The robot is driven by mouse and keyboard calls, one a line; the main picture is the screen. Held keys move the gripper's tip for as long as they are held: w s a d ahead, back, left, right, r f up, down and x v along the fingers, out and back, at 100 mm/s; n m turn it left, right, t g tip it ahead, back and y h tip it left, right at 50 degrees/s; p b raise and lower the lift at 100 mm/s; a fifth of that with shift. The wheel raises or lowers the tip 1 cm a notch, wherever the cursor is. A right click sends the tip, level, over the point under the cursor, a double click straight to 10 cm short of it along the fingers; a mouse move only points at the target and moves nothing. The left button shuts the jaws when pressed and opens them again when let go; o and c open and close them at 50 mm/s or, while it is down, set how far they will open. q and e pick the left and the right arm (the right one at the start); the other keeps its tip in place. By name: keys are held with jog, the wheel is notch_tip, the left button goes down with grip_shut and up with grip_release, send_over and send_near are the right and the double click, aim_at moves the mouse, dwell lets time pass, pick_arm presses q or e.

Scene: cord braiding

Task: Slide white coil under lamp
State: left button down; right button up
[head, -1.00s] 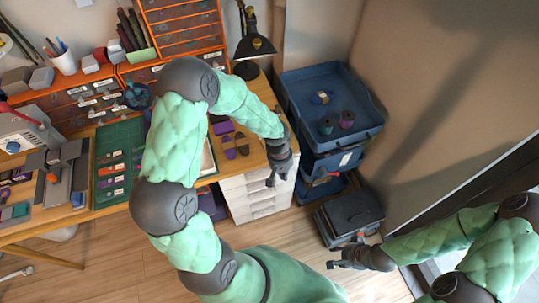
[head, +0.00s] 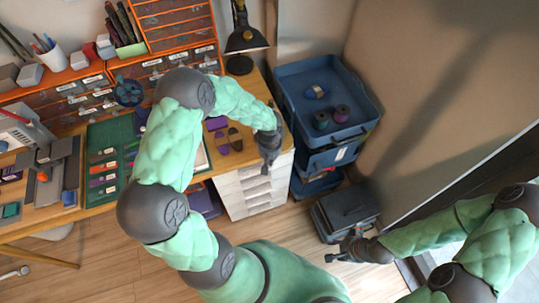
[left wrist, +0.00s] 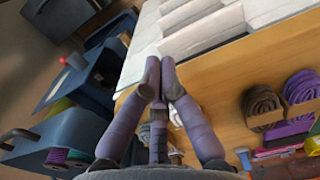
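The black desk lamp (head: 246,40) stands at the back right corner of the wooden desk in the head view. I cannot pick out the white coil there; my left arm covers part of the desk. In the left wrist view, small whitish patches (left wrist: 175,117) show between and behind the fingers, too hidden to name. My left gripper (head: 266,168) points down at the desk's right edge, over the white drawers. Its fingertips (left wrist: 161,82) are together in the left wrist view, with nothing visible between them. My right gripper (head: 338,252) is low at the right, away from the desk; its opening is unclear.
Brown and purple coils (head: 229,141) lie on the desk left of my left gripper. White drawers (head: 250,190) stand under the desk edge. A blue bin (head: 355,112) with several spools stands to the right. Orange drawer units (head: 178,30) line the back.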

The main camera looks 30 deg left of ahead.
pick_arm(q)
jog(key=shift+w+a+f, duration=0.15)
jog(key=shift+w+a, duration=0.55)
jog(key=shift+a, duration=0.05)
jog(key=shift+w+a+f, duration=0.15)
jog(key=shift+w+a, duration=0.5)
jog(key=shift+a, duration=0.1)
pick_arm(e)
jog(key=shift+f, duration=0.4)
pick_arm(q)
jog(key=w+a+b, duration=0.1)
jog(key=w+a, duration=0.7)
jog(key=a, duration=0.1)
jog(key=shift+w+b, duration=0.2)
jog(key=shift+b, duration=0.2)
pick_arm(e)
jog(key=shift+f, duration=0.7)
pick_arm(q)
jog(key=shift+s, duration=0.1)
pick_arm(e)
jog(key=shift+d, duration=0.1)
